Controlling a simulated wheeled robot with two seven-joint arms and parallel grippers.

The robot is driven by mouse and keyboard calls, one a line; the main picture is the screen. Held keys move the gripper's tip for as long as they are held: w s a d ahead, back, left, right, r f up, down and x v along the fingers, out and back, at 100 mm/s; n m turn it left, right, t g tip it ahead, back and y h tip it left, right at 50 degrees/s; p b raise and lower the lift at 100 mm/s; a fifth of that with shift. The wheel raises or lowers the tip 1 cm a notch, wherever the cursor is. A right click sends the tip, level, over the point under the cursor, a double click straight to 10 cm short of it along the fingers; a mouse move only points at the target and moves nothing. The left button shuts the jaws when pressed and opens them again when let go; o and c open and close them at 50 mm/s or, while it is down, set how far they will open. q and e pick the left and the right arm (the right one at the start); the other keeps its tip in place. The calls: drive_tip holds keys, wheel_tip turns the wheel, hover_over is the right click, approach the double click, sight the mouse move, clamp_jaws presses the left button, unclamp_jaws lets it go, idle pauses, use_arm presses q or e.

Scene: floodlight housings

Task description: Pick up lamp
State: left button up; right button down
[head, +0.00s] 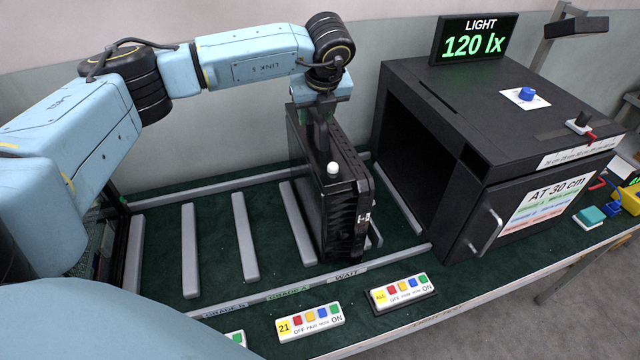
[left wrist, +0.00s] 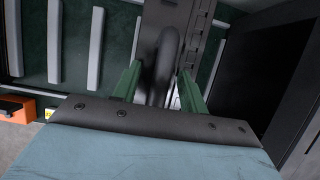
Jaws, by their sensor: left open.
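The lamp is a black, ribbed floodlight housing (head: 345,205) standing upright in the rack, in the slot nearest the dark test box, with a small white knob on its top. My left gripper (head: 322,140) points down at the lamp's top from above. In the left wrist view its two green fingers (left wrist: 160,85) are apart, one on each side of the lamp's dark handle (left wrist: 168,50). I cannot tell whether the fingers touch it. My right gripper is not in view.
The black test box (head: 420,130) stands open-sided right of the lamp, with a display reading 120 lx (head: 474,39) on top. Grey rack bars (head: 245,237) leave empty slots on the left. Button remotes (head: 310,321) lie along the front edge.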

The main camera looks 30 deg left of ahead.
use_arm(q)
drive_tip(key=shift+f+b, duration=0.25)
drive_tip(key=shift+b, duration=0.1)
idle(0.4)
clamp_jaws()
idle(0.8)
idle(0.4)
drive_tip(key=shift+w+r, duration=0.2)
drive_tip(key=shift+r, duration=0.1)
